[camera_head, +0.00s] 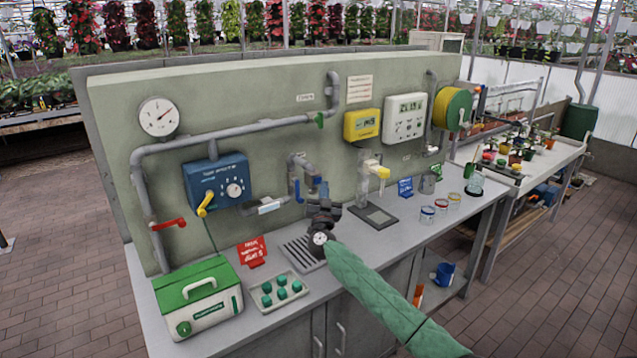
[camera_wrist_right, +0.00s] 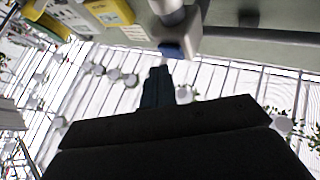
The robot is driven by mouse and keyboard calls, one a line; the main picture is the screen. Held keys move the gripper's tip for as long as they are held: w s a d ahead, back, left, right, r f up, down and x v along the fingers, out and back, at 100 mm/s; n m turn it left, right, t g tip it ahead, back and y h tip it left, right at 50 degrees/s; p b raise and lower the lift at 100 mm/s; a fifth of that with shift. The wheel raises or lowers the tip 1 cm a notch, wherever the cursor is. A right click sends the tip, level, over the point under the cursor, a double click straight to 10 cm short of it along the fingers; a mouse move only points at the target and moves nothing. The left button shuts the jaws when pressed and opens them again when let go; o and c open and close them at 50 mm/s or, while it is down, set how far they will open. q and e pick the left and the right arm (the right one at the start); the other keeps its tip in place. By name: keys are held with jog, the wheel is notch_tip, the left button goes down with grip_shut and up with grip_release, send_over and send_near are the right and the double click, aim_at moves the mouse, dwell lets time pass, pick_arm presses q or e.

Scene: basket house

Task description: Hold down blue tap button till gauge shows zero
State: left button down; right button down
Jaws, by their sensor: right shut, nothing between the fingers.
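The round white gauge (camera_head: 158,116) stands at the top left of the wall panel. Its needle points to the upper right; its numbers are too small to read. The grey tap (camera_head: 301,161) comes out of the panel with a blue button (camera_head: 315,182) at its end. In the right wrist view the blue button (camera_wrist_right: 173,50) shows on the grey spout. My right gripper (camera_head: 323,187) is shut and empty, close to the button. Its fingertips (camera_wrist_right: 157,72) show just below the button in the wrist view; contact is not clear. My left gripper is not in view.
A grated drain (camera_head: 300,252) lies below the tap.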

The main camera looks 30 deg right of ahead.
jog(key=shift+w+p, duration=0.45)
jog(key=shift+p, duration=0.05)
dwell(0.4)
